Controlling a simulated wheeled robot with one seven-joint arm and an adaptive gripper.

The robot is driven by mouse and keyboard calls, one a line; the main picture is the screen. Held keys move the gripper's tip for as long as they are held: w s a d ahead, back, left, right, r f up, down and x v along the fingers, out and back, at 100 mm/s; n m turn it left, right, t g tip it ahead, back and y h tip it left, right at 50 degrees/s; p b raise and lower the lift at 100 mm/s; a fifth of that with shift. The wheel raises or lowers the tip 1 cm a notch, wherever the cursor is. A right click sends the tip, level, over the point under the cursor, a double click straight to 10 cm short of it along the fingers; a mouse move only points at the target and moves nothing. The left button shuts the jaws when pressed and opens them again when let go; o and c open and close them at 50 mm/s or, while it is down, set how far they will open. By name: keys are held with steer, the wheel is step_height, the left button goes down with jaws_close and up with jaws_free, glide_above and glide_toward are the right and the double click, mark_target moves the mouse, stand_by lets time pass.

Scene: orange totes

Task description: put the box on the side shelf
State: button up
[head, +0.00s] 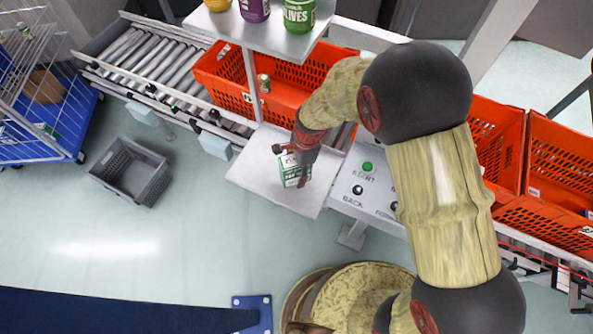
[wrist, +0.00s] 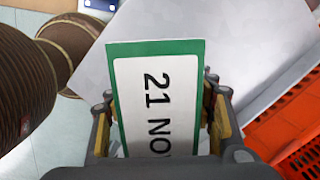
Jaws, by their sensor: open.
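The box (head: 292,170) is green and white and stands on the side shelf (head: 250,180), a pale flat plate beside the conveyor. In the wrist view the box (wrist: 158,100) shows a white label reading "21 NO", with the rest cut off by the gripper. My gripper (head: 297,168) is at the box. In the wrist view my gripper (wrist: 165,115) has a finger on each side of the box, with the jaws open. The box's lower part is hidden in the wrist view. The side shelf also shows behind the box in the wrist view (wrist: 235,40).
An orange tote (head: 225,80) with a small can (head: 264,83) sits on the conveyor behind the shelf. An upper shelf (head: 255,38) holds several jars. A panel with a green start button (head: 367,166) is right of the side shelf. A grey crate (head: 130,172) stands on the floor.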

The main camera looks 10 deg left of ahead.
steer(key=r+p, duration=0.1)
steer(key=r, duration=0.3)
steer(key=d+r+p, duration=0.1)
steer(key=r, duration=0.3)
steer(key=r+p, duration=0.1)
steer(key=r, duration=0.3)
steer(key=shift+w+d+p, duration=0.3)
steer(key=shift+w+p, duration=0.1)
steer(key=shift+r, duration=0.1)
steer(key=d+r+n+t, duration=0.25)
steer(key=d+r, duration=0.45)
steer(key=r, duration=0.5)
steer(key=s+d+r+n+t+h, duration=0.1)
steer(key=s+d+r+n+t, duration=0.3)
steer(key=s+d+r+n, duration=0.5)
steer(key=s+d+r, duration=0.6)
steer(key=d, duration=0.3)
steer(key=shift+r+n+h, duration=0.25)
steer(key=shift+n+h, duration=0.05)
steer(key=shift+n, duration=0.05)
steer(key=shift+c, duration=0.8)
